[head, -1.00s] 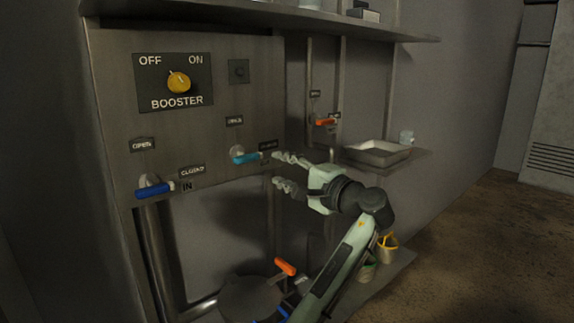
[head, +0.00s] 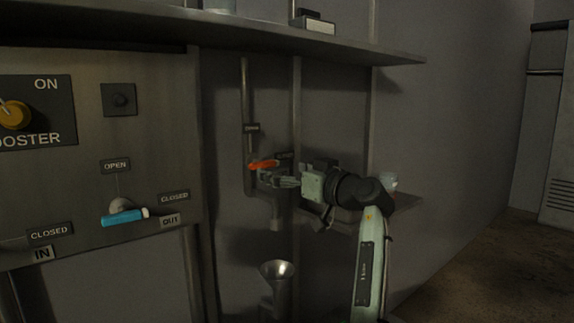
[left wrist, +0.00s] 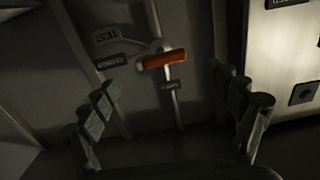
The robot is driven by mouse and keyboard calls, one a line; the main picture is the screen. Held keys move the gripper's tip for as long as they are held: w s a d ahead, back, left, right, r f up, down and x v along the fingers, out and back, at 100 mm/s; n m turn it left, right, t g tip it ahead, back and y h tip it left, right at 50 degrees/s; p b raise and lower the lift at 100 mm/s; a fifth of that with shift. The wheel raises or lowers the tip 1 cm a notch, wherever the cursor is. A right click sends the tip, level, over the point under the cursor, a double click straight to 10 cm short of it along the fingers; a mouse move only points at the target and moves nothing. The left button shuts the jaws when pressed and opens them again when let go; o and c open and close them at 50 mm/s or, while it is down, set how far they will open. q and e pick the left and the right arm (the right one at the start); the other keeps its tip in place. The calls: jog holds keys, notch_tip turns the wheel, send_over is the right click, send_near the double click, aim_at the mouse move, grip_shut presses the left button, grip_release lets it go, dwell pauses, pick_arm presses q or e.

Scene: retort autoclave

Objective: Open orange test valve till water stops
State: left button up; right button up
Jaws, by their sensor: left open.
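The orange test valve handle (head: 263,164) is on a thin vertical pipe in the recess right of the panel. It lies roughly level, beside small dark labels. In the left wrist view the orange handle (left wrist: 165,59) lies crosswise on its pipe, near a label reading TEST (left wrist: 107,35). My left gripper (head: 276,180) is just below and right of the handle in the head view. Its fingers (left wrist: 172,108) are spread wide in the left wrist view, with the handle framed between them and nothing held. My right gripper is not in view.
A metal funnel (head: 277,270) stands below the valve. A cyan-handled valve (head: 125,217) is on the panel, with OPEN and CLOSED labels. A yellow booster knob (head: 14,115) is at far left.

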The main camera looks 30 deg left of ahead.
aim_at(267, 165)
pick_arm(q)
jog(key=p+x, duration=0.1)
jog(key=x, duration=0.5)
jog(key=shift+a+r, duration=0.15)
jog(key=shift+a, duration=0.1)
jog(key=shift+w+a+p, duration=0.3)
jog(key=shift+a+p, duration=0.05)
jog(key=shift+a, duration=0.25)
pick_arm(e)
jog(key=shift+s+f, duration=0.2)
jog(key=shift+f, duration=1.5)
pick_arm(q)
jog(key=c, duration=1.2)
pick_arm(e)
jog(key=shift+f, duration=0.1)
